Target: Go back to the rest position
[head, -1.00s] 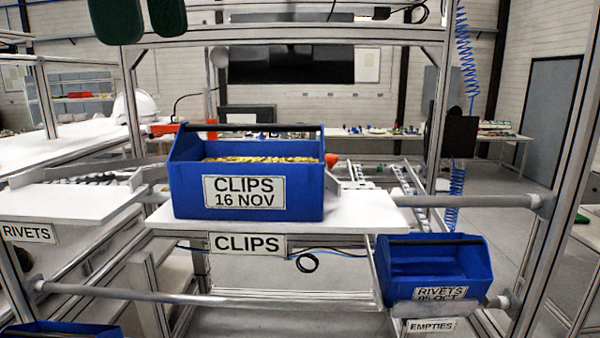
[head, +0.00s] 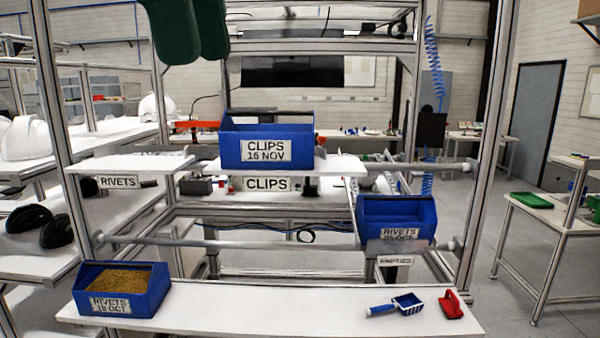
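Two dark green rounded pads at the top left edge of the head view look like the fingers of my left gripper (head: 196,58). They point down, close to the camera. No object shows between them, and I cannot tell whether they are apart or together. The rest of that gripper is cut off by the frame. My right gripper is not in view. The blue CLIPS bin (head: 266,150) stands on the upper white shelf (head: 340,166), clear of the gripper in the picture.
A blue RIVETS bin (head: 122,290) with brown contents stands at the left of the front white shelf (head: 260,305). A blue scoop (head: 396,305) and a red object (head: 451,304) lie at its right. Another RIVETS bin (head: 396,218) sits above EMPTIES.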

